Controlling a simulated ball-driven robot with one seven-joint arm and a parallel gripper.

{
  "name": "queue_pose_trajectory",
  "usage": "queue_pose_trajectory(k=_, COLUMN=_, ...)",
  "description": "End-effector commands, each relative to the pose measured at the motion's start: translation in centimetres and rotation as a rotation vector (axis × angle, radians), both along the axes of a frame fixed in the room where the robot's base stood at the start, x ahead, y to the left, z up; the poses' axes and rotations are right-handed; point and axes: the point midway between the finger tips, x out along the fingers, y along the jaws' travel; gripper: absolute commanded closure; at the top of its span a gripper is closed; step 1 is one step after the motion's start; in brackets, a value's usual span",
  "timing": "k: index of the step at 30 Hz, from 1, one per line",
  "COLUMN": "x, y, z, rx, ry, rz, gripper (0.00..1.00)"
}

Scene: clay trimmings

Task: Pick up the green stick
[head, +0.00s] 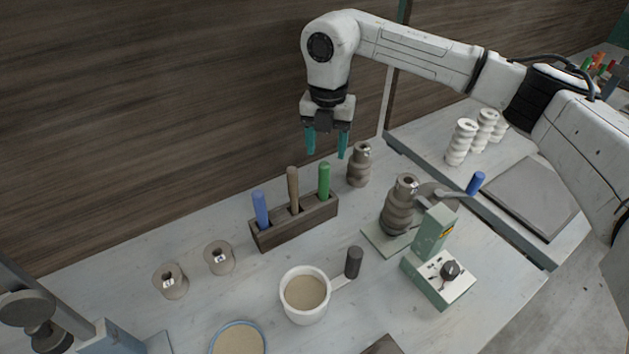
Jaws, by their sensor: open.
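The green stick (324,181) stands upright in the right end of a dark wooden holder (296,226), its lower end hidden in the holder. A brown stick (293,189) stands in the middle and a blue stick (260,208) at the left end. My gripper (326,150) points down with its teal fingers apart and nothing between them. In the picture it is just above the green stick's top, and the stick is outside the fingers.
A brown ribbed piece (358,166) stands close right of the holder. A green machine (432,253) with a blue-tipped lever is farther right. A white cup (305,294) is in front, and two grey spools (219,257) are to the left. A wooden wall rises behind.

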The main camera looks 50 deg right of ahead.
Motion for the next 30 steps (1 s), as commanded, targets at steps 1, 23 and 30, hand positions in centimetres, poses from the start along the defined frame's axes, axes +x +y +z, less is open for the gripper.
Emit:
queue_pose_trajectory(k=1, x=-0.1, y=0.1, z=-0.8, rx=0.004, ry=0.002, rz=-0.001, gripper=0.43)
queue_pose_trajectory(k=23, x=0.6, y=-0.2, z=-8.9, rx=0.003, ry=0.001, rz=0.001, gripper=0.43)
queue_pose_trajectory(k=30, x=0.6, y=-0.2, z=-9.5, rx=0.001, ry=0.0, rz=0.001, gripper=0.43)
